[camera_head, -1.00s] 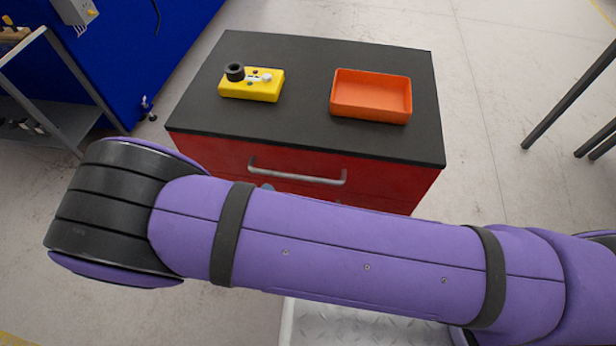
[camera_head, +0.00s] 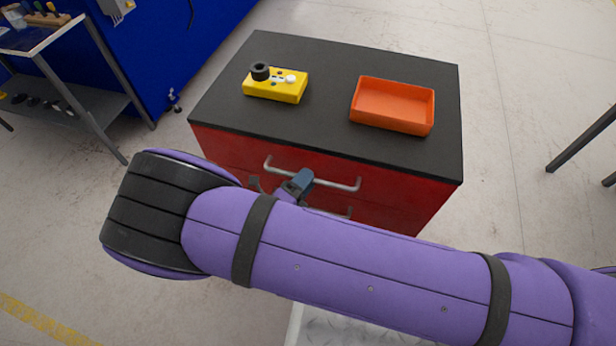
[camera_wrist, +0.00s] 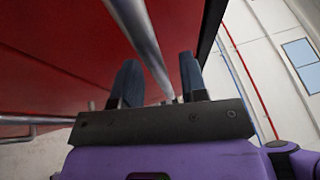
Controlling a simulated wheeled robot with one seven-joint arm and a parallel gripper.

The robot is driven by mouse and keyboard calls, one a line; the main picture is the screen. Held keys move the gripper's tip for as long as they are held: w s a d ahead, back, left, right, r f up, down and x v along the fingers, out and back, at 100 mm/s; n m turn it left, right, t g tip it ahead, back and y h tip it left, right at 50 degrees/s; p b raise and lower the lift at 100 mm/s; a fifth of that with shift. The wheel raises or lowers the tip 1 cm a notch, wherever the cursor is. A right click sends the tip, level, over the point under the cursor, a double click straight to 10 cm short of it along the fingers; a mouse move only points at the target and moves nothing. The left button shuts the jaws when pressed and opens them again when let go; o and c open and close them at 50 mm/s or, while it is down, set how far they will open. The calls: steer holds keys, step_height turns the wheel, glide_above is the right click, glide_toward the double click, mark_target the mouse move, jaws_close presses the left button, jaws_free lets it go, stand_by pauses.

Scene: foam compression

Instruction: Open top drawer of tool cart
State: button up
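The red tool cart (camera_head: 400,195) has a black top (camera_head: 330,130). Its top drawer's grey bar handle (camera_head: 335,182) runs across the upper front. My gripper (camera_head: 302,181) is at the left half of this handle. In the wrist view my gripper (camera_wrist: 158,65) has its two dark blue fingers apart, with the handle bar (camera_wrist: 140,32) passing between them. A gap shows between the bar and each finger, so I see no grip on it. The top drawer appears closed. My arm hides the lower cart front.
A yellow box with a black knob (camera_head: 275,85) and an orange tray (camera_head: 393,105) rest on the cart top. A lower handle (camera_head: 335,212) shows partly below. A grey shelf stand (camera_head: 90,100) and blue cabinet (camera_head: 180,40) stand left. Table legs (camera_head: 580,145) are at the right.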

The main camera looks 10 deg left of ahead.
steer(key=shift+w+d+r, duration=0.1)
steer(key=shift+w+d, duration=0.15)
steer(key=shift+w, duration=0.15)
jaws_close()
